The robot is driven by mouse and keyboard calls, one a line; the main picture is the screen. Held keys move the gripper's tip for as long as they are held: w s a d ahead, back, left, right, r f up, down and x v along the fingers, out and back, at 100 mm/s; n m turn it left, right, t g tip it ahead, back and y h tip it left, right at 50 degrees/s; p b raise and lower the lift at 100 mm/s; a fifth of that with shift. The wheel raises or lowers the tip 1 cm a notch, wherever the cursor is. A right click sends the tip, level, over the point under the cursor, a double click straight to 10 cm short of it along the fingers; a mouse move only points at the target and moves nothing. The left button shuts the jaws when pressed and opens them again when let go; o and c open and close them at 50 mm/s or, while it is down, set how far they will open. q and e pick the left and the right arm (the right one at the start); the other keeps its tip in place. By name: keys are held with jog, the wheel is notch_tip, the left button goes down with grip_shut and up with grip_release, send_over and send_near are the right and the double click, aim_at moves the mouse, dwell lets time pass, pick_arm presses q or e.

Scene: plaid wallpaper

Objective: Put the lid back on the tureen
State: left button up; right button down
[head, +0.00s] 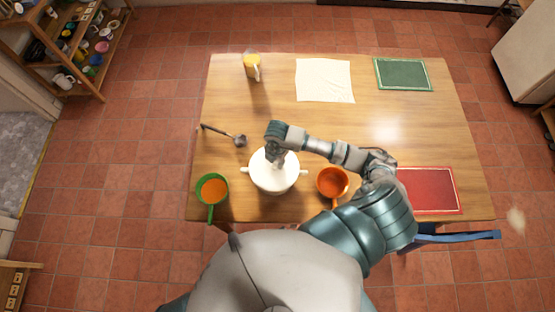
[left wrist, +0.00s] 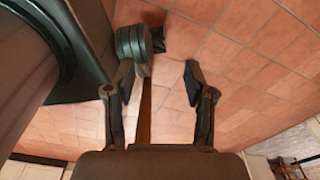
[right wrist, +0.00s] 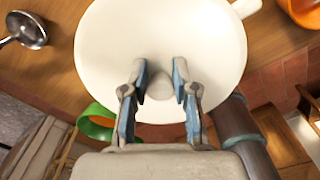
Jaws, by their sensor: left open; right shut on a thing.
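The white tureen (head: 276,188) stands on the table at the front, with a handle on each side. My right gripper (head: 275,158) is above it, pointing down. In the right wrist view my right gripper (right wrist: 159,75) is shut on the round knob (right wrist: 160,88) of the white lid (right wrist: 108,48). The lid lies over the tureen; whether it rests on the rim or hovers just above is hidden. A tureen handle (right wrist: 245,8) shows beyond the lid's edge. My left gripper (left wrist: 168,85) is open and empty over the tiled floor, outside the head view.
A ladle (head: 238,140) lies behind left. The table's middle is clear.

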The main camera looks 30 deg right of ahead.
jog(key=shift+a+r, duration=0.15)
jog(key=shift+a, duration=0.4)
jog(key=shift+a+r, duration=0.1)
jog(key=shift+a, duration=0.4)
jog(key=shift+d, duration=0.65)
jog(key=shift+d+f, duration=0.3)
jog(key=shift+d, duration=0.45)
jog(key=shift+a+r, duration=0.1)
jog(key=shift+a, duration=0.55)
jog(key=shift+d, duration=0.45)
jog(key=shift+d+f, duration=0.3)
jog(key=shift+d, duration=0.1)
jog(key=shift+a, duration=0.25)
pick_arm(q)
jog(key=shift+a+f, duration=0.15)
jog(key=shift+a, duration=1.1)
pick_arm(e)
jog(key=shift+a+r, duration=0.15)
jog(key=shift+a, duration=0.15)
pick_arm(q)
jog(key=shift+d, duration=0.4)
pick_arm(e)
jog(key=shift+d, duration=0.2)
